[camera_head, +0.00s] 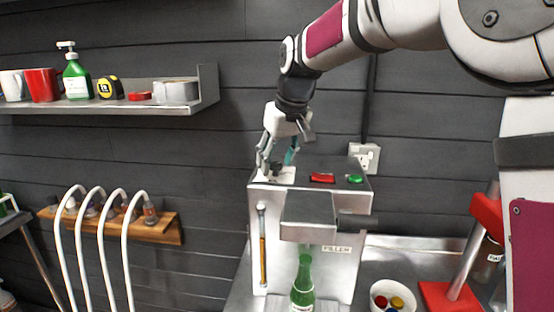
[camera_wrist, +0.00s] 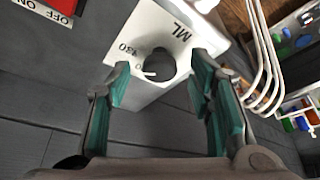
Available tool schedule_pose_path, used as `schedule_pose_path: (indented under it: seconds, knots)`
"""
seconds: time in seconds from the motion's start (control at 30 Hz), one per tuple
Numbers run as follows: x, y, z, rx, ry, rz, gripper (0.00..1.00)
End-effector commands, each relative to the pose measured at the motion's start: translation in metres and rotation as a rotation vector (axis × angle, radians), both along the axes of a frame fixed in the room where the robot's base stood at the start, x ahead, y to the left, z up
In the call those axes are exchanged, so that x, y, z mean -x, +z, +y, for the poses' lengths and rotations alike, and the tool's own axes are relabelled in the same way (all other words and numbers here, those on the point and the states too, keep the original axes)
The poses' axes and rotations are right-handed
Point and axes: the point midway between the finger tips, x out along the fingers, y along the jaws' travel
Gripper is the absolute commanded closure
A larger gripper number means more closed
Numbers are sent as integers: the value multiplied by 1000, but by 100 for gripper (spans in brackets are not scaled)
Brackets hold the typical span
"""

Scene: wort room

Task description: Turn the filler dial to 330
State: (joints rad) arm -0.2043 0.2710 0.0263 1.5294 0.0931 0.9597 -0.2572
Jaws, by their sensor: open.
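The filler (camera_head: 340,255) is a pale metal machine on the steel counter. Its dial (camera_wrist: 158,66) is a dark round knob on a white plate (camera_wrist: 178,35) marked ML and 330, with a small white pointer mark near its lower left. In the head view the dial sits at the left of the filler's top, mostly hidden by my gripper (camera_head: 277,165). In the wrist view my gripper (camera_wrist: 160,95) is open, its teal-padded fingers on either side of the dial. I cannot tell whether they touch it.
A red switch (camera_head: 322,177) and a green button (camera_head: 355,179) are right of the dial. A green bottle (camera_head: 303,283) stands under the spout. A bowl of caps (camera_head: 375,289) and a red-based stand (camera_head: 450,296) are to the right. A shelf (camera_head: 110,105) hangs at left.

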Motion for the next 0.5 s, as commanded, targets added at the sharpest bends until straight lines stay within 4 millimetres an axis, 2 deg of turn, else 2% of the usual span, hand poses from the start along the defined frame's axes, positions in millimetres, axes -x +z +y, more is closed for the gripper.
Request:
schedule_pose_path:
  seconds: [0.17,0.5]
  knots:
    - [7,23,-4,-1,-1,-6,52]
    - [31,84,-15,-2,-1,-5,52]
